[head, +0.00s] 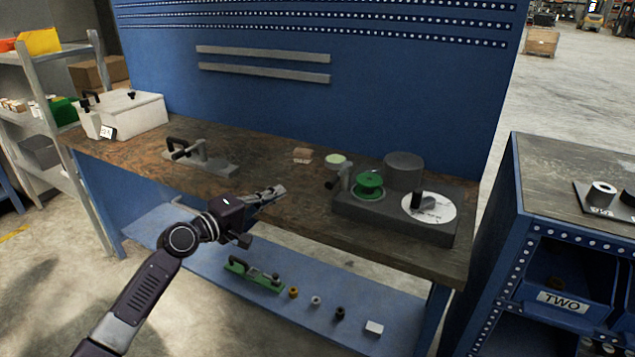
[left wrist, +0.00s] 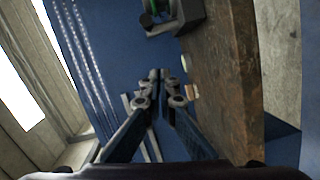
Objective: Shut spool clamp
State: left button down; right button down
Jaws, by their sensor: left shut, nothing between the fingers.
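A dark fixture block (head: 390,218) stands on the right part of the workbench. It carries a green spool (head: 370,181) and, at its left end, a grey clamp lever (head: 344,180) that stands up beside the spool. The view is too small to tell how far the clamp is closed. My left gripper (head: 277,192) is shut and empty, to the left of the fixture and apart from it, near the bench's front edge. In the left wrist view, my fingertips (left wrist: 160,78) are together, and the green spool (left wrist: 150,8) is partly cut off at the top edge.
A toggle clamp (head: 200,155) and a white box (head: 125,112) stand on the bench's left. A lower shelf (head: 290,308) holds small parts. The bench between is mostly clear.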

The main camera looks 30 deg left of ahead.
pick_arm(q)
jog(key=shift+d+r, duration=0.25)
jog(key=shift+r, duration=0.6)
jog(key=w+d+f+p, duration=0.1)
jog(key=w+d+p, duration=0.2)
jog(key=w+d, duration=0.3)
jog(key=x, duration=0.3)
jog(key=shift+w, duration=0.25)
jog(key=shift+p, duration=0.3)
